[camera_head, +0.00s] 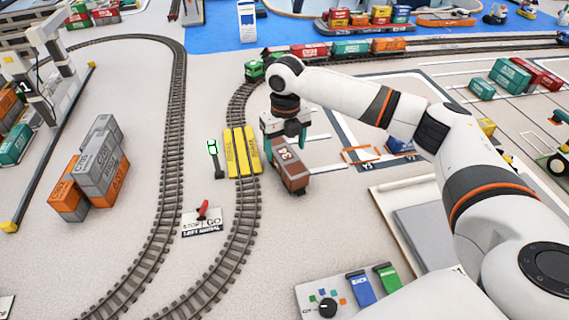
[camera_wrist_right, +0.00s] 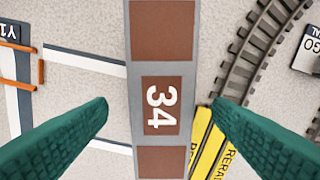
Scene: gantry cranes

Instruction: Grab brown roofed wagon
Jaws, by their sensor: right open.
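The brown roofed wagon (camera_head: 290,172) stands beside the curved track, just right of the yellow rerail plates, in the head view. Its roof is grey with brown panels and a white 34. In the right wrist view the wagon roof (camera_wrist_right: 161,105) runs up the middle of the picture. My right gripper (camera_head: 292,140) is over the far end of the wagon, its green fingers pointing down. In the wrist view its two fingers (camera_wrist_right: 160,110) are spread, one on each side of the roof, with a gap to it. My left gripper is not in view.
The yellow rerail plates (camera_head: 241,152) lie on the track left of the wagon. A green signal (camera_head: 214,158) stands further left. A green locomotive (camera_head: 254,71) with a train is behind. An orange frame (camera_head: 362,155) lies to the right. Stacked containers (camera_head: 98,160) stand at left.

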